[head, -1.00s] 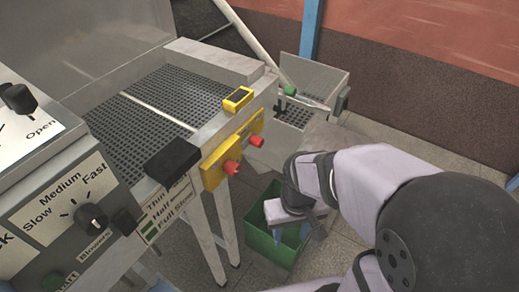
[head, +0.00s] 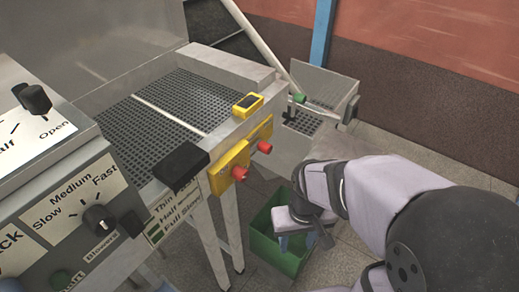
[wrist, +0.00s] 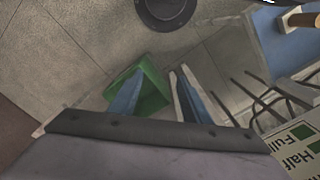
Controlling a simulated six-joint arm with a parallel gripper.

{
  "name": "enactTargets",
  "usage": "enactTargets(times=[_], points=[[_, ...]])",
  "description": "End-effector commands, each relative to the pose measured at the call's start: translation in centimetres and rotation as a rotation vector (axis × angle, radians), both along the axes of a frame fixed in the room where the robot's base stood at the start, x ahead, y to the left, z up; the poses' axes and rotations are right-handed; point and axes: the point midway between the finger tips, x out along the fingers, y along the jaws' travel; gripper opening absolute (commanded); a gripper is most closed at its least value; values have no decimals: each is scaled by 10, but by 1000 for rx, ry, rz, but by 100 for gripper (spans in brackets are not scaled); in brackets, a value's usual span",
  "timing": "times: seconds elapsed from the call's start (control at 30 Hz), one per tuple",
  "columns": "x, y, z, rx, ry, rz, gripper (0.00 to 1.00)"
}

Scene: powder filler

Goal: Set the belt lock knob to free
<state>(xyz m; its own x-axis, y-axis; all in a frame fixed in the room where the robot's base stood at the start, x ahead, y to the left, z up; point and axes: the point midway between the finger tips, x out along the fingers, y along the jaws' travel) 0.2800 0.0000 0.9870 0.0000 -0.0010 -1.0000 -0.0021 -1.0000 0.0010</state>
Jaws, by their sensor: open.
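No knob labelled as the belt lock can be made out. At the left edge, a white label (head: 14,250) is cut off and shows only "ck". A dark knob (head: 10,285) below it is mostly cut off by the frame. My gripper (head: 303,240) hangs low over a green bin, well right of the control panel (head: 75,235). In the wrist view its two blue fingers (wrist: 157,85) stand apart with nothing between them.
The panel bears a blower knob (head: 99,218) and a black knob (head: 131,223). An upper knob (head: 36,99) is by "Open". Red buttons (head: 240,173) stick out from the yellow plate. The green bin (head: 268,250) stands on the floor.

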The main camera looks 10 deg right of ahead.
Motion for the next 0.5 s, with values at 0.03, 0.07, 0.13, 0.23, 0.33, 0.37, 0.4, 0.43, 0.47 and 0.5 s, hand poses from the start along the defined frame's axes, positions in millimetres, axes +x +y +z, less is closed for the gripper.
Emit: enactTargets(times=[0.03,0.07,0.13,0.23,0.33,0.37,0.4,0.43,0.47,0.5], points=[[0,0,0,0,0,0,43],[0,0,0,0,0,0,43],[0,0,0,0,0,0,45],[0,-1,-2,0,0,-5,46],[0,-6,-10,0,0,-27,46],[-1,-9,-15,0,4,-40,46],[-3,-13,-24,0,14,-60,46],[-5,-17,-32,1,26,-78,46],[-8,-21,-42,2,41,-99,46],[-13,-27,-58,4,70,-131,46]])
